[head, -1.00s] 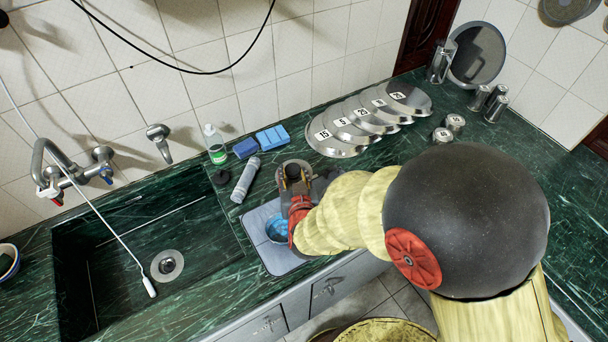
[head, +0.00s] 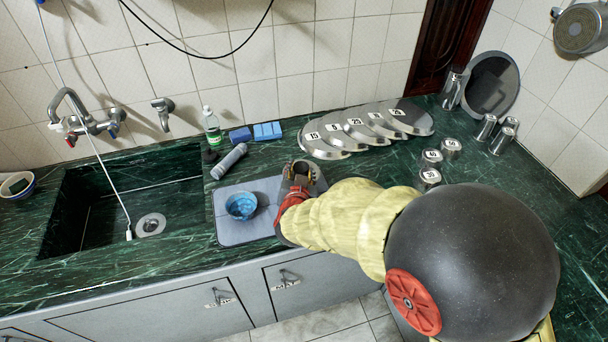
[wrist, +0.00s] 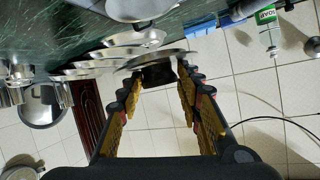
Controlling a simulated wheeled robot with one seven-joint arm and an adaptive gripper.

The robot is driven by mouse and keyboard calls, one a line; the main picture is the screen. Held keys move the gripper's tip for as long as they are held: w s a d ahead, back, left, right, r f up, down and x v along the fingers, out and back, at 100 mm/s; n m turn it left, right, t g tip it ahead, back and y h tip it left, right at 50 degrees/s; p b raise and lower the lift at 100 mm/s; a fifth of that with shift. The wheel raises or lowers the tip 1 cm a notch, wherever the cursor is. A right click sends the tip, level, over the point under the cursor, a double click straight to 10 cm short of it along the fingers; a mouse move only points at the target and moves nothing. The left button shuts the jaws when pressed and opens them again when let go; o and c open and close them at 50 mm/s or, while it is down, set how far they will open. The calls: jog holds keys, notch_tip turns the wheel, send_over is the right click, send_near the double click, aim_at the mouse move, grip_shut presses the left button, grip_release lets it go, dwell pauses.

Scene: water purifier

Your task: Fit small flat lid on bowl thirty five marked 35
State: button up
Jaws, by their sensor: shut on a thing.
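My gripper (head: 298,172) is over the counter at the right edge of the grey mat. In the wrist view its fingertips (wrist: 158,75) close on a dark piece below a thin silver disc (wrist: 160,59), which looks like the small flat lid held by its knob. In the head view the gripper mostly hides it. Three small steel bowls with number labels stand on the counter to the right. The nearest one (head: 430,178) seems to read 35, but the label is small. The other two (head: 432,158) (head: 451,147) stand just behind it.
A blue bowl (head: 241,206) sits on the grey mat (head: 228,235). Numbered steel lids (head: 330,148) overlap along the wall. The sink (head: 90,200) is far left. Steel cups (head: 487,127) stand right.

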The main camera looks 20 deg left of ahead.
jog(key=shift+w+a+f, duration=0.1)
jog(key=shift+a+f, duration=0.1)
jog(key=shift+a, duration=0.05)
jog(key=shift+d+f+b, duration=0.2)
jog(key=shift+f+b, duration=0.05)
jog(key=shift+b, duration=0.1)
jog(key=shift+a+f+b, duration=0.1)
jog(key=shift+f+b, duration=2.7)
jog(key=shift+f, duration=0.65)
jog(key=o, duration=1.2)
jog(key=shift+o, duration=0.2)
jog(key=v, duration=1.2)
jog(key=shift+f, duration=0.1)
